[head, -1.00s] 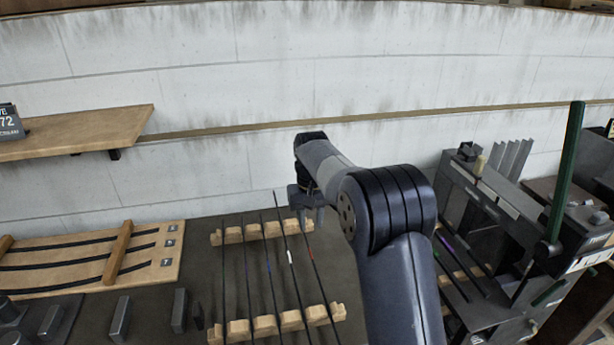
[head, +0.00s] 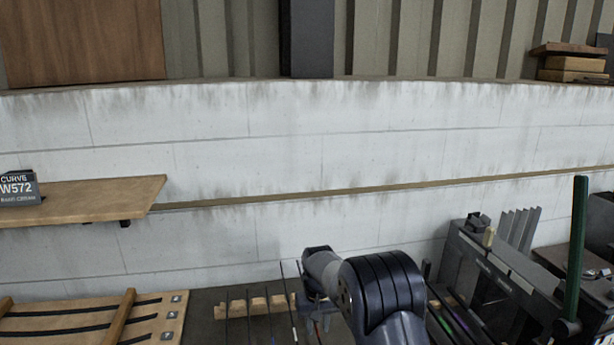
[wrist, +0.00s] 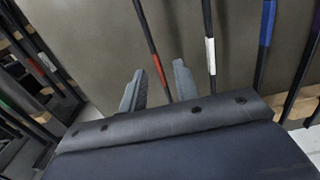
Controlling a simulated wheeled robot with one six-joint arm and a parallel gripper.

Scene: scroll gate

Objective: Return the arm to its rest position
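My arm (head: 385,290) reaches forward over the bench in the head view. My gripper (wrist: 158,78) shows two grey fingers apart in the wrist view, with nothing clearly held. A thin dark rod with a red band (wrist: 159,70) passes between the fingers in the picture; the gripper looks to be above it, though the height is unclear. A rod with a white band (wrist: 210,55) and one with a blue band (wrist: 266,30) lie to its right. In the head view my gripper (head: 315,303) is small and partly hidden by my own arm, beside the wooden rod rack (head: 255,306).
A grey machine with a green lever (head: 577,250) stands at the right. A wooden shelf (head: 95,198) with a "W572" sign (head: 18,188) juts from the white wall at the left. A slotted wooden board (head: 75,322) lies at lower left.

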